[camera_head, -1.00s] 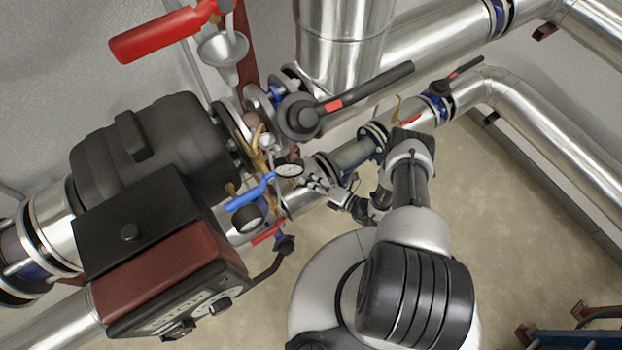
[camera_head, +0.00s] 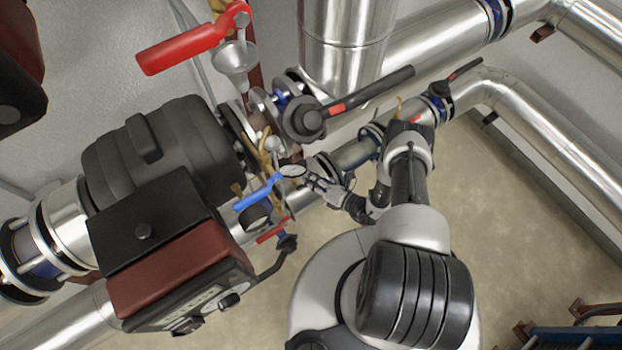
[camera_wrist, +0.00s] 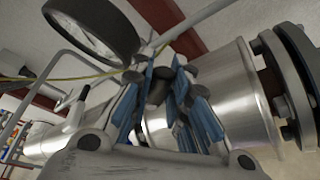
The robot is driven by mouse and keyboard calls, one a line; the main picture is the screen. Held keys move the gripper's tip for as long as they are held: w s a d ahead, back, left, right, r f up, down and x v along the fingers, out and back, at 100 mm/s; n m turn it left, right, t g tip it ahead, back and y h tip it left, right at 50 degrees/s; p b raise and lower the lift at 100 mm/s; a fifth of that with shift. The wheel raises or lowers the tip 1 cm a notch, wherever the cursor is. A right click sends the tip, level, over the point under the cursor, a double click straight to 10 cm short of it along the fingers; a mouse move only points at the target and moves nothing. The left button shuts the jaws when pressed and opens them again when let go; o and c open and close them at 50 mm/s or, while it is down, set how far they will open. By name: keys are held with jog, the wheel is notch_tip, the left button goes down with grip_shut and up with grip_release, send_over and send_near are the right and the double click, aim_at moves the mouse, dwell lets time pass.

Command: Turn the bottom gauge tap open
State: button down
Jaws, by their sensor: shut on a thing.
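My gripper (camera_head: 314,181) is beside a round white-faced gauge (camera_head: 292,171) in the head view. In the wrist view my gripper (camera_wrist: 165,88) has its blue-padded fingers close together around a small dark and grey piece (camera_wrist: 158,84), most of it hidden by the fingers. It appears to be the gauge tap, but I cannot tell its handle position. A large round gauge (camera_wrist: 95,28) stands close to the fingers at the upper left of the wrist view. A second, dark gauge (camera_head: 257,215) sits lower, below a blue lever (camera_head: 258,193) in the head view.
A boxy actuator with a dark red side (camera_head: 180,268) stands at the lower left. A black lever (camera_head: 365,90) and a red lever (camera_head: 190,47) reach out above. A small red handle (camera_head: 272,230) is below the gauges.

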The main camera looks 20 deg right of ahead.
jog(key=c, duration=1.8)
grip_release()
jog(key=v, duration=1.2)
